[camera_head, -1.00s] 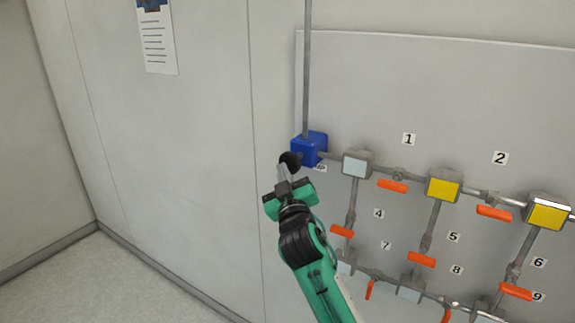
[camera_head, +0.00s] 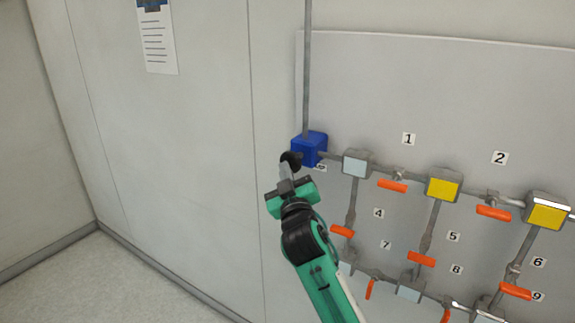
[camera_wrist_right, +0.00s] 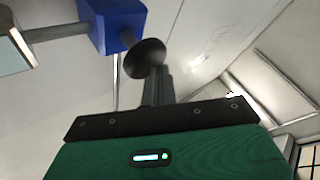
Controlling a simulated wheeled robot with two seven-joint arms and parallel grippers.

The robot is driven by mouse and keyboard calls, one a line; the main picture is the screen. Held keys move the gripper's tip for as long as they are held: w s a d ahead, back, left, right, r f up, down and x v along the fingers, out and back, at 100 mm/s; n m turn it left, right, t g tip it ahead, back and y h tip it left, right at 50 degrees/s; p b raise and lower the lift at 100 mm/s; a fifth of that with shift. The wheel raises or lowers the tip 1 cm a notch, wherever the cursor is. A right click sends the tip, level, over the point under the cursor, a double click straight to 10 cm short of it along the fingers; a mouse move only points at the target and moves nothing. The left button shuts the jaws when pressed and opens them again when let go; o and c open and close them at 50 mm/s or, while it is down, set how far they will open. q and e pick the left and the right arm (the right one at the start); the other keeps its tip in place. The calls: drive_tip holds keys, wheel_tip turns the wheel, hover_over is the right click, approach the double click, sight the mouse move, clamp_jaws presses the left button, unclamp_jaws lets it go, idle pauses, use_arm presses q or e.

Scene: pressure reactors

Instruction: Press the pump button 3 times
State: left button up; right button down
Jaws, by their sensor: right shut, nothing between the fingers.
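The pump is a blue box (camera_head: 312,148) on the wall panel, at the foot of a vertical pipe. Its round black button (camera_head: 291,160) sticks out on its near left side. My right gripper (camera_head: 286,170) is shut and empty, with its fingertips at the black button. In the right wrist view the shut fingers (camera_wrist_right: 158,84) reach up to the underside of the black button (camera_wrist_right: 146,58), beside the blue box (camera_wrist_right: 110,22). I cannot tell whether they touch it or how far the button is pressed. My left gripper is not in view.
Right of the pump, the panel (camera_head: 480,85) carries pipes with yellow boxes (camera_head: 443,188), pale grey boxes (camera_head: 356,164) and several orange valve handles (camera_head: 392,186). A paper sheet (camera_head: 157,40) hangs on the left wall. The floor (camera_head: 110,285) at left is clear.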

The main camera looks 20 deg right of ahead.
drive_tip(key=shift+w+d, duration=0.75)
drive_tip(key=shift+d, duration=0.3)
idle(1.1)
drive_tip(key=shift+a, duration=0.1)
drive_tip(key=s+a, duration=0.2)
drive_tip(key=a, duration=0.1)
drive_tip(key=shift+s, duration=0.2)
idle(0.6)
drive_tip(key=shift+a+f, duration=0.1)
drive_tip(key=s+a, duration=0.1)
drive_tip(key=a, duration=0.1)
drive_tip(key=s+a, duration=0.2)
idle(0.5)
drive_tip(key=shift+d, duration=0.1)
idle(2.2)
